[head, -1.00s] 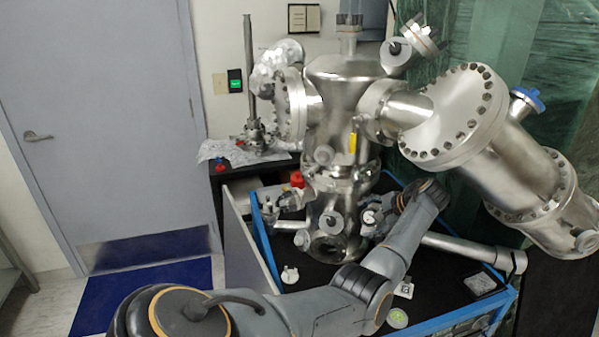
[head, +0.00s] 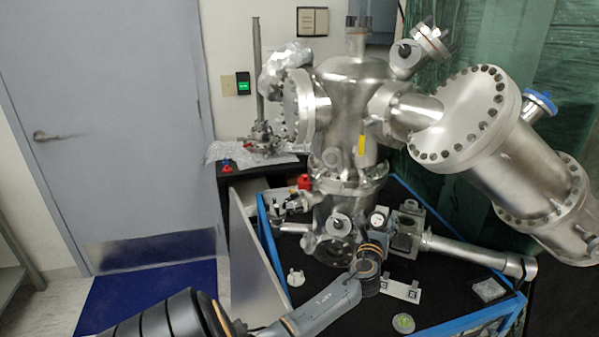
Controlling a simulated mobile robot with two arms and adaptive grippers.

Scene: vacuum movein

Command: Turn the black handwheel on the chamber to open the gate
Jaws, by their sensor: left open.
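The steel chamber (head: 347,130) stands upright in the middle of the head view. A small dark round part with a pale face (head: 379,219), which looks like the black handwheel, sits low on the chamber's right side. It is beside a grey square housing (head: 407,231). My left arm comes in from the lower left, and its ringed wrist is just below this part. My left gripper (head: 373,242) is open close to the wheel. Its fingers are small and partly hidden, so I cannot tell whether they touch it. My right gripper is not in view.
A blue-edged frame (head: 460,329) surrounds the dark table surface. A steel tube (head: 475,252) runs right from the housing. A large flanged cylinder (head: 500,150) overhangs at right. A white marked plate (head: 400,291) and a green disc (head: 403,323) lie in front.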

